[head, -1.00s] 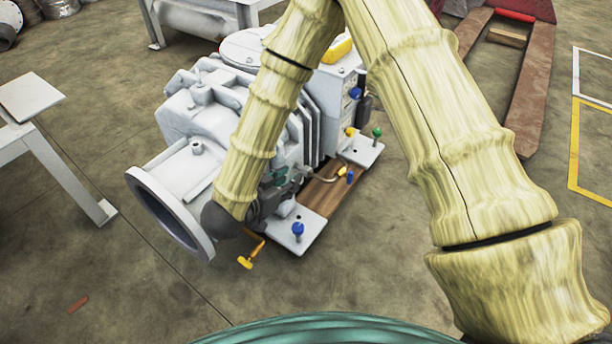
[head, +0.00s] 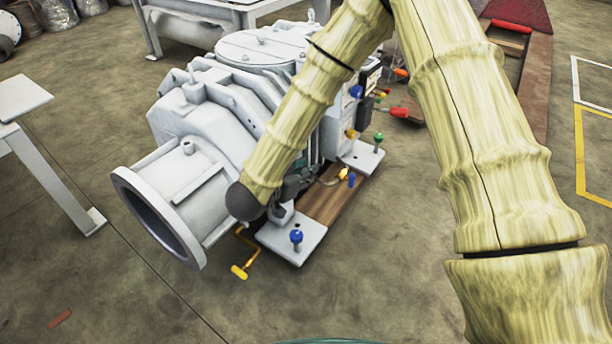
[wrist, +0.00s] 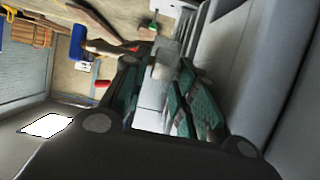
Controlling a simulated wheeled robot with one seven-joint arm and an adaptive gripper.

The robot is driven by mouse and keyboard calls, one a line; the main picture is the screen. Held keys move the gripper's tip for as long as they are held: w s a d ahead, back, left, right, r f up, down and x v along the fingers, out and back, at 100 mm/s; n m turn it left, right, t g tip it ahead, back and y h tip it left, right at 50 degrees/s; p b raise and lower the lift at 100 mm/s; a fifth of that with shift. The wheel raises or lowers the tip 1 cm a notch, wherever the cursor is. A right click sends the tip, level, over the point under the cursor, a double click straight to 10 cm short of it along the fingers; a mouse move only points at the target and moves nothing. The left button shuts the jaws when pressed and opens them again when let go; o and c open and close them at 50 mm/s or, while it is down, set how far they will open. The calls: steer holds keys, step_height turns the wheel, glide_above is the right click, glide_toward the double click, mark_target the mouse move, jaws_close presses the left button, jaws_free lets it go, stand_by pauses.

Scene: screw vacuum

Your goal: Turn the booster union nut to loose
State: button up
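The pale grey screw vacuum pump (head: 215,125) stands on the floor, its large round flange (head: 150,215) facing the front left. I cannot pick out the booster union nut with certainty; my arm covers part of the pump's right side. My gripper is mostly hidden behind my arm in the head view. In the wrist view my gripper (wrist: 160,85) shows two teal-padded fingers standing apart. A pale grey surface shows in the gap between them, and I cannot tell whether either finger touches it. A large grey pump surface (wrist: 265,70) lies close on the right.
A blue knob (head: 296,237) stands on the near base plate (head: 290,245), beside a yellow crank handle (head: 240,271). Other coloured knobs, including a green one (head: 378,137), and a red handle (head: 399,112) are further right. A grey table (head: 50,170) stands left. Floor in front is clear.

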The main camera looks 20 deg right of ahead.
steer(key=shift+w+d+f, duration=0.2)
steer(key=shift+w+d, duration=0.1)
steer(key=shift+d, duration=0.1)
jaws_close()
